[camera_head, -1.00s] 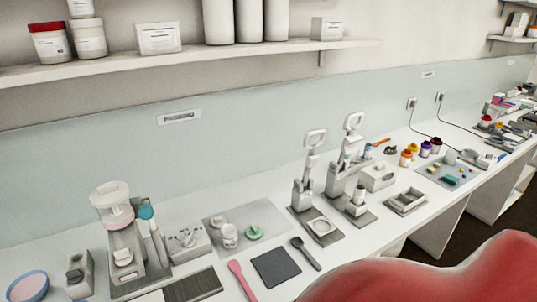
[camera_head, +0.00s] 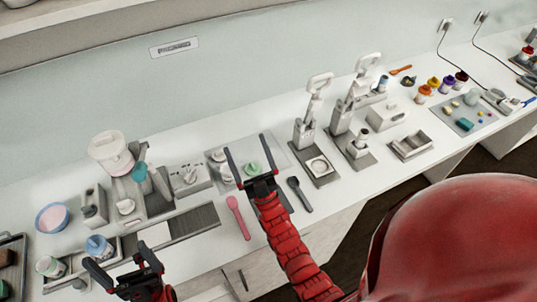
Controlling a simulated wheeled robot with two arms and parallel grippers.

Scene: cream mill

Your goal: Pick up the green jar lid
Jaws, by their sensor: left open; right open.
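The green jar lid (camera_head: 252,168) lies on a light grey mat (camera_head: 279,156) near the middle of the counter. My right gripper (camera_head: 246,146) is open and empty. Its two fingers appear on either side of the lid in the picture; its height above the mat is hard to tell. A small white jar (camera_head: 226,174) stands just left of the lid, close to the left finger in the picture. My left gripper (camera_head: 119,254) is open and empty at the lower left, well away from the lid, in front of the counter's left part.
A pink spoon (camera_head: 238,217) and a dark spoon (camera_head: 300,194) lie near the front edge. A white mixer (camera_head: 112,153) stands left, a press (camera_head: 304,132) right. A blue-lidded jar (camera_head: 98,247) is near my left gripper.

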